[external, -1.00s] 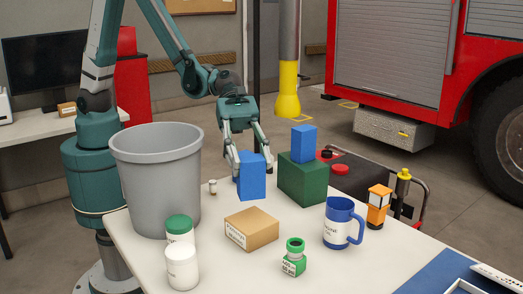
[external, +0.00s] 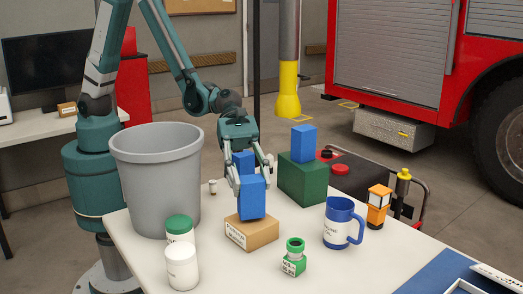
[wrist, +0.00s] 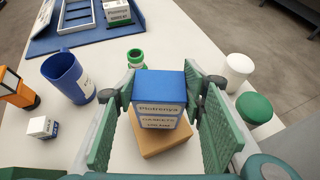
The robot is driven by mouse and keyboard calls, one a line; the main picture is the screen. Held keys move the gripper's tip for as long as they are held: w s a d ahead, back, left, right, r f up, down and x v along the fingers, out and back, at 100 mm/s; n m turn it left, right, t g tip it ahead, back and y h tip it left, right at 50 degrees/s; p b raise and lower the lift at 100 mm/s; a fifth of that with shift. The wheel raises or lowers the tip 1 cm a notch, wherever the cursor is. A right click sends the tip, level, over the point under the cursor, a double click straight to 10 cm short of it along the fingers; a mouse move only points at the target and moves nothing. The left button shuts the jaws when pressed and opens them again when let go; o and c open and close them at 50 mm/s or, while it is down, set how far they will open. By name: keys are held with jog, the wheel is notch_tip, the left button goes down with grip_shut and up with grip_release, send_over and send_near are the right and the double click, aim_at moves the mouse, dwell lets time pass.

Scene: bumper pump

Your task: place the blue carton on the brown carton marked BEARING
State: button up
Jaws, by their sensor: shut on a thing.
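The blue carton (external: 252,198) is held upright between the fingers of my gripper (external: 250,182). In the wrist view the carton (wrist: 158,92) has a white label with print and sits between the two green finger pads. The brown carton (external: 251,234) lies flat on the table under it, with a white label whose print I cannot read surely. The brown carton also shows below the blue one in the wrist view (wrist: 163,142). I cannot tell whether the two cartons touch.
A grey bin (external: 158,180) stands left. A green box (external: 302,178) with a blue block (external: 304,143) on it stands right.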

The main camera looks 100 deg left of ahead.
jog(key=shift+f, duration=0.6)
jog(key=shift+f, duration=0.15)
jog(key=o, duration=1.2)
jog(key=p+v, duration=0.2)
jog(key=v, duration=1)
